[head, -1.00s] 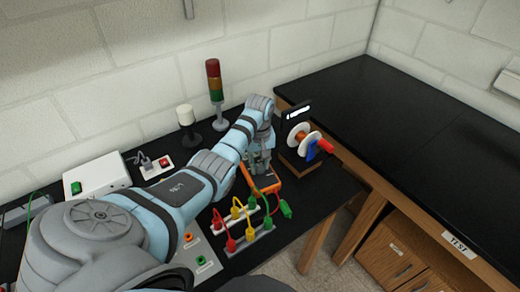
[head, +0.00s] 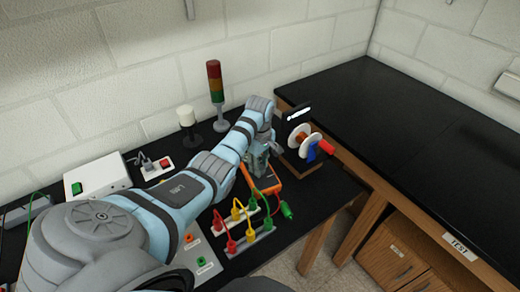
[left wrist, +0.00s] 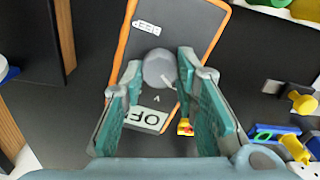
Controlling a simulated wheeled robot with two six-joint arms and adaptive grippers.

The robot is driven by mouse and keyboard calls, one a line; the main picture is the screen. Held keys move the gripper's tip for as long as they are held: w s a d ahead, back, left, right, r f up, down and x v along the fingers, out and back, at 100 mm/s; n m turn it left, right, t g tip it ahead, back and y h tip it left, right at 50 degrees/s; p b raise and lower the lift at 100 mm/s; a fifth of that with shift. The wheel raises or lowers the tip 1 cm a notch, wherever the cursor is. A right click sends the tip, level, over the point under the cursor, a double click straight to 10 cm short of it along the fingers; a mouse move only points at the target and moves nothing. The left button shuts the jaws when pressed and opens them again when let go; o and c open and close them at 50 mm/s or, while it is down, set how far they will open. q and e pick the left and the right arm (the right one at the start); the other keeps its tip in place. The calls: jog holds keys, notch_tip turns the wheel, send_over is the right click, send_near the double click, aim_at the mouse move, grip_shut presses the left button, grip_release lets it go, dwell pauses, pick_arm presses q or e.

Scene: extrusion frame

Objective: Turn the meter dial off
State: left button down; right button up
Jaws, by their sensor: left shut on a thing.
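The meter (head: 271,193) is a dark slab with an orange rim on the black bench, partly hidden under my left gripper in the head view. In the left wrist view the meter (left wrist: 190,28) shows its round grey dial (left wrist: 158,68), a "V" mark and a pale panel (left wrist: 146,119) with letters like "OF", partly covered by a finger. My left gripper (head: 258,174) is over the meter. Its green-padded fingers (left wrist: 158,72) sit on either side of the dial and are shut on it. The dial's pointer setting is not legible. My right gripper is out of view.
Red, yellow and green leads (head: 246,226) on a terminal strip lie just in front of the meter. The second black bench (head: 420,120) is clear.

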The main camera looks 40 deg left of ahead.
pick_arm(q)
jog(key=c, duration=1.2)
grip_release()
jog(key=shift+c, duration=0.2)
notch_tip(320, 180, up, 8)
jog(key=shift+s+f, duration=0.1)
jog(key=shift+f, duration=0.1)
